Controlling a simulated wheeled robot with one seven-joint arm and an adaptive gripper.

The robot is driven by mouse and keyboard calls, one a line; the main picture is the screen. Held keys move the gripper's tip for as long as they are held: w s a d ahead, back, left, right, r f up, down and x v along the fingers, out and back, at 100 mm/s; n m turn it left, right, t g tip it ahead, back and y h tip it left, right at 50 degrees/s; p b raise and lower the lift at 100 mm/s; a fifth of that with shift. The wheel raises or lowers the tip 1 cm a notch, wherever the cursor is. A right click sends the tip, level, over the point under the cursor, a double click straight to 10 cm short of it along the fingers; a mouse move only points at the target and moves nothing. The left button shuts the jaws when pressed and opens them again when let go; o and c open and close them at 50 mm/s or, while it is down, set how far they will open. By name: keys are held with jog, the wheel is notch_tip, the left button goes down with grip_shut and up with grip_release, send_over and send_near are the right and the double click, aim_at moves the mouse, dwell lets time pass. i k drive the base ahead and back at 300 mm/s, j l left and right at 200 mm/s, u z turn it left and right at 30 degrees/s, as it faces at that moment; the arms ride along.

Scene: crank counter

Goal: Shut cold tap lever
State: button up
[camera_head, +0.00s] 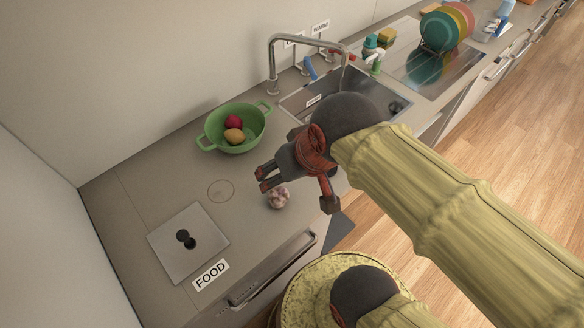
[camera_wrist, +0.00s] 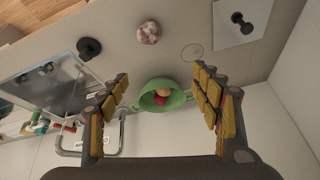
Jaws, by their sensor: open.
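The cold tap lever is the blue handle (camera_head: 310,68) beside the tall chrome faucet (camera_head: 273,70) behind the sink. A label above it is partly hidden by the faucet. A red handle (camera_head: 343,56) sits farther right, below the WARM label (camera_head: 320,27). I cannot tell whether water runs from the spout. My gripper (camera_head: 262,179) is open and empty, above the counter in front of the green colander and well apart from the blue lever. In the wrist view my open fingers (camera_wrist: 160,90) frame the colander, and the faucet (camera_wrist: 92,152) shows at lower left.
The green colander (camera_head: 243,146) holds a red and a yellow-orange item. A garlic-like bulb (camera_head: 278,197) lies below my gripper. The sink (camera_head: 300,105), partly hidden by my arm, lies right of the colander. A FOOD lid plate (camera_head: 205,240) is at front left. A dish rack (camera_head: 447,28) stands farther right.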

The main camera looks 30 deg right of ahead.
aim_at(307, 63)
jog(key=l+z, duration=0.15)
jog(key=l, duration=0.6)
jog(key=i+l+z, duration=0.1)
jog(key=l, duration=0.7)
jog(key=l+z, duration=0.15)
jog(key=l, duration=0.6)
jog(key=i, duration=0.05)
